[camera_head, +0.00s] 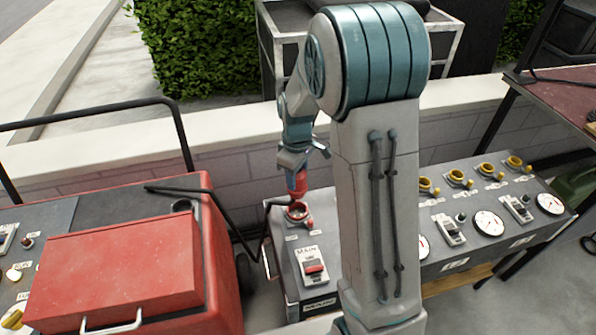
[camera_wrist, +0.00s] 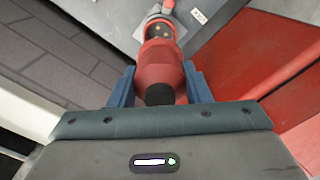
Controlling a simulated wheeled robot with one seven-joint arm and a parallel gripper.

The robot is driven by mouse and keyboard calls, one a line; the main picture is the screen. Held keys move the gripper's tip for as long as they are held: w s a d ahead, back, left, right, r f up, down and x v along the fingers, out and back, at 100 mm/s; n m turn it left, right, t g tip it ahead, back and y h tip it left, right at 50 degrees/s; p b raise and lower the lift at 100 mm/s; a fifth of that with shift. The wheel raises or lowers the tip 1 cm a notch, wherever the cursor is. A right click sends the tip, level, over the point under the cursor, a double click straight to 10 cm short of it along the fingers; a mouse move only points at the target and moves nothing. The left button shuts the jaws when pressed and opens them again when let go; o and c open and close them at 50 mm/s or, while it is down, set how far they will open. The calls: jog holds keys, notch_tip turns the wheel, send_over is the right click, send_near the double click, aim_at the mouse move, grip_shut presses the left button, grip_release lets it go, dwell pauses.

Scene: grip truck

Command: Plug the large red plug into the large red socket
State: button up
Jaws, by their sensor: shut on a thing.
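The large red plug (camera_head: 296,183) is held in my gripper (camera_head: 298,166), just above the red socket (camera_head: 297,212) on the grey panel box. In the wrist view, the plug (camera_wrist: 160,72) sits between the two blue fingers of my gripper (camera_wrist: 160,88), which is shut on it. The red socket (camera_wrist: 158,27) shows beyond the plug's far end, with metallic contacts in a round opening. The plug looks roughly in line with the socket. I cannot tell whether the plug's tip touches the socket, as the plug hides part of it.
The grey panel box (camera_head: 313,248) has a red main switch (camera_head: 314,268) below the socket. A red generator-like machine (camera_head: 115,265) with a black bar stands at left. Yellow sockets (camera_head: 458,178) and dials line the panel at right. A low brick wall (camera_head: 235,150) runs behind.

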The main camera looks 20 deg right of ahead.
aim_at(298, 186)
jog(key=shift+f+b, duration=1.55)
jog(key=shift+f, duration=0.8)
jog(key=shift+f, duration=0.2)
jog(key=shift+f+b, duration=0.3)
jog(key=shift+b, duration=0.1)
jog(key=shift+f+b, duration=1.4)
jog(key=shift+f, duration=0.55)
jog(key=o, duration=1.6)
jog(key=shift+c, duration=0.2)
jog(key=shift+r, duration=0.2)
jog(key=shift+r+p, duration=1.9)
jog(key=shift+r, duration=0.5)
